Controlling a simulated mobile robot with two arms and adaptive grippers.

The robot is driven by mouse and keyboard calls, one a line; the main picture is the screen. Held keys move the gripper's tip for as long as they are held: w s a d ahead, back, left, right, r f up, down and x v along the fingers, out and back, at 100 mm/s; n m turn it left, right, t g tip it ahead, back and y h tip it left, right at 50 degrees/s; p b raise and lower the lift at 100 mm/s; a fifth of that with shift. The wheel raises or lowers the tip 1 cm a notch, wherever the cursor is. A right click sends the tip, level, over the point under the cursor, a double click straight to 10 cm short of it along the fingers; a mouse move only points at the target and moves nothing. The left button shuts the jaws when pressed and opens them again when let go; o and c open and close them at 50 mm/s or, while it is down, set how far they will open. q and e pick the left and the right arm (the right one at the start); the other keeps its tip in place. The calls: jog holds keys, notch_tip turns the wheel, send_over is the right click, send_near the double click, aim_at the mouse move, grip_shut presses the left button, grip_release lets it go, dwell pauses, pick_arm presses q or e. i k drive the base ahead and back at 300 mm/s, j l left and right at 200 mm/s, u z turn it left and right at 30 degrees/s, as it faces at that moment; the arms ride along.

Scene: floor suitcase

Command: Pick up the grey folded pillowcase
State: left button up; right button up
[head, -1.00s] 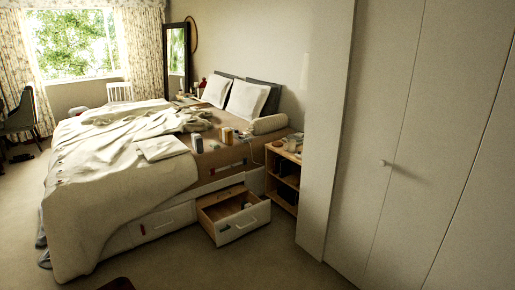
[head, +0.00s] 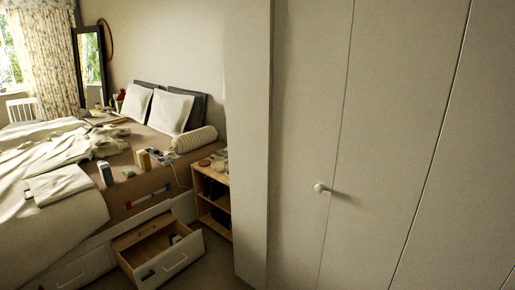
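A pale folded cloth (head: 60,184) lies flat on the near part of the bed (head: 125,206), at the left of the head view. It looks off-white or light grey, and I cannot tell for certain whether it is the grey folded pillowcase. Rumpled pale bedding (head: 40,155) lies behind and beside it. Neither of my grippers is in view.
An open drawer (head: 165,262) juts from the bed base. A wooden bedside shelf (head: 216,194) stands beside it, next to a tall white wardrobe (head: 385,150) filling the right. Small items, including a dark canister (head: 106,173), stand on the bed.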

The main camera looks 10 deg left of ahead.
aim_at(104, 168)
jog(key=i+u, duration=0.4)
jog(key=i, duration=0.2)
jog(key=i+l+u, duration=0.2)
jog(key=i+u, duration=0.25)
jog(key=i, duration=0.15)
jog(key=i+j+u, duration=0.25)
jog(key=i+u, duration=0.15)
jog(key=i+j+u, duration=0.1)
jog(key=i+u, duration=0.75)
jog(key=i+l+u, duration=0.25)
jog(key=i+u, duration=0.2)
